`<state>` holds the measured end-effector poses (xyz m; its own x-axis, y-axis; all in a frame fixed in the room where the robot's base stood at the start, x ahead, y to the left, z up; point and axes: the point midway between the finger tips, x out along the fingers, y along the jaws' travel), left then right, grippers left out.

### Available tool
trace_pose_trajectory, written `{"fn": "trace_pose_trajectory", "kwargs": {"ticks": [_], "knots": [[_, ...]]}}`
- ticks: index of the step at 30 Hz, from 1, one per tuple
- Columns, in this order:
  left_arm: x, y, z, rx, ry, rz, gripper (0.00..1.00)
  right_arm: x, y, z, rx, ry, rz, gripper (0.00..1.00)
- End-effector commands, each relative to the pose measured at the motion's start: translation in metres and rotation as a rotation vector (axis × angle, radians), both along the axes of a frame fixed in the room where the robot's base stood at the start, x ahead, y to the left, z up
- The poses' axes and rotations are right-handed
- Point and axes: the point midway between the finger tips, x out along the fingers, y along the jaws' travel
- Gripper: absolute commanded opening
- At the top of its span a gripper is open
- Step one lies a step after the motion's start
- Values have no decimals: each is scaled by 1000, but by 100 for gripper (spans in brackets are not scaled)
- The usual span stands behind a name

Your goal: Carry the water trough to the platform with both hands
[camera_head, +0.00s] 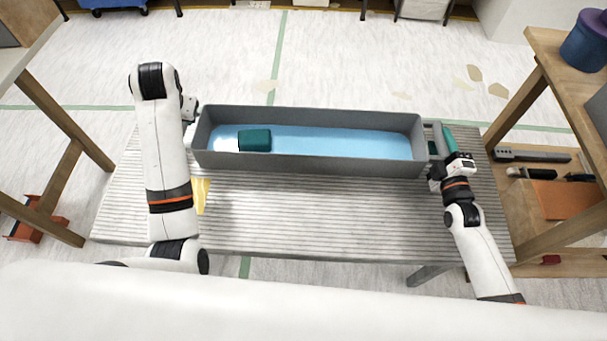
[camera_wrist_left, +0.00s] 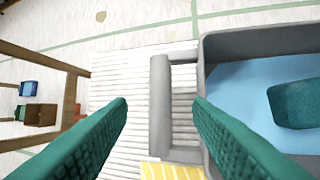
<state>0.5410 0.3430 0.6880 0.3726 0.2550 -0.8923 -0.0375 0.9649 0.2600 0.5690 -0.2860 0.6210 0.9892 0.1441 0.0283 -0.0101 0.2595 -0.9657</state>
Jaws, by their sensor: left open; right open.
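The water trough (camera_head: 310,165) is a long grey open box with light blue water and a dark green block (camera_head: 255,140) inside. It stands level on a grey ribbed bench top (camera_head: 330,215). In the left wrist view, the trough's left handle (camera_wrist_left: 160,105) lies between the two spread green fingers of my left gripper (camera_wrist_left: 157,112), with gaps on both sides. In the head view that gripper is mostly hidden by its arm. My right gripper (camera_head: 441,146) is open at the trough's right end, its green fingers on either side of the right handle (camera_head: 437,134). Contact there cannot be told.
A yellow striped item (camera_head: 202,195) lies on the bench by my left arm; it also shows in the left wrist view (camera_wrist_left: 170,172). Wooden tables stand left (camera_head: 82,140) and right (camera_head: 545,45). Tools (camera_head: 530,156) lie on a right lower shelf.

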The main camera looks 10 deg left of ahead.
Motion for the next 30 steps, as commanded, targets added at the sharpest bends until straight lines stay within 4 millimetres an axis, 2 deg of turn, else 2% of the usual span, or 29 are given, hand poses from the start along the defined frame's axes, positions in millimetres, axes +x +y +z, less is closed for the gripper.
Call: {"fn": "trace_pose_trajectory", "kwargs": {"ticks": [3,6,10,13,17,24,30], "knots": [[-7,-6,20,0,-5,-1,46,0,0,0,0,0,0,46],[-12,-9,31,-1,-4,-1,46,0,0,0,0,0,0,46],[-16,-11,38,-1,-1,0,46,-2,0,0,0,0,0,46],[-16,-12,39,-1,0,1,46,-11,-2,-2,0,2,0,46],[-16,-12,39,-1,0,0,46,-33,-5,-2,-2,4,0,46],[-16,-11,39,-1,0,0,46,-84,-12,-4,-1,4,0,46],[-16,-11,39,-1,0,0,46,-111,-16,-4,0,2,0,46]]}}
